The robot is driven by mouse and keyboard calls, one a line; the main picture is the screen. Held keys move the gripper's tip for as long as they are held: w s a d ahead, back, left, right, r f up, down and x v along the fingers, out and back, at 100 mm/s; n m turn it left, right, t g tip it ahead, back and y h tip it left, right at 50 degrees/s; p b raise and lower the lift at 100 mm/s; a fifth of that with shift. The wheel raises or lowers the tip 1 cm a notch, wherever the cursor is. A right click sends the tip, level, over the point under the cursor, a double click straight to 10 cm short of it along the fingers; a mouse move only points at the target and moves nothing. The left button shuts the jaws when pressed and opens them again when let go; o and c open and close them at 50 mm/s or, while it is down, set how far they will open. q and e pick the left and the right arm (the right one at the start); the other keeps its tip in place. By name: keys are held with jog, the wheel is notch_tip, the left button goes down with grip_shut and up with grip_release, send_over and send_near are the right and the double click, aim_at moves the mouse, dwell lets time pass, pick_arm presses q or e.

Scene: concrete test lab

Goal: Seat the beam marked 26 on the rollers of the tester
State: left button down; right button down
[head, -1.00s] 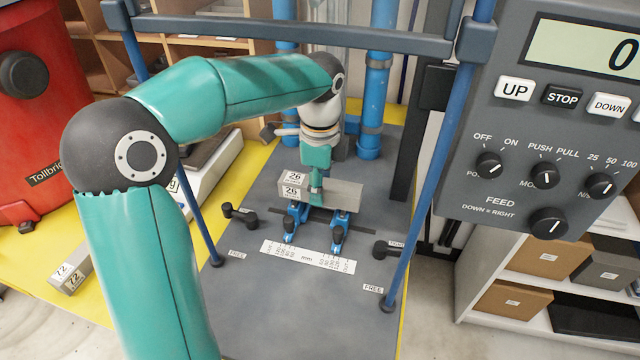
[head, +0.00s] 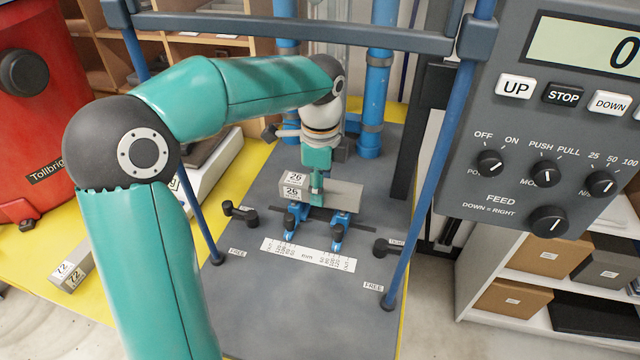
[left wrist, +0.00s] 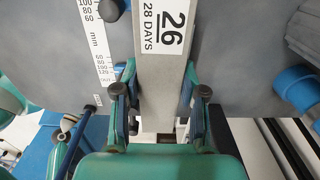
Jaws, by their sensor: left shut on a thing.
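The grey concrete beam marked 26 (head: 342,192) lies crosswise at the two blue roller supports of the tester (head: 338,226). Its labelled end points left. Whether its underside touches the rollers I cannot tell. My left gripper (head: 316,190) reaches down over the beam near its middle and is shut on it. In the left wrist view the beam (left wrist: 160,75), with its 26 and 28 DAYS label, runs between the two fingers (left wrist: 160,92). My right gripper is out of view.
A white mm scale (head: 308,256) lies on the grey base in front of the supports. Black clamp knobs (head: 240,213) flank it, and blue frame posts (head: 408,220) rise at both sides. A control panel (head: 550,130) hangs at the right. Another block (head: 70,267) lies at the left.

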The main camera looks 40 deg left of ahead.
pick_arm(q)
jog(key=shift+f, duration=0.15)
dwell(0.7)
jog(key=c, duration=0.6)
grip_release()
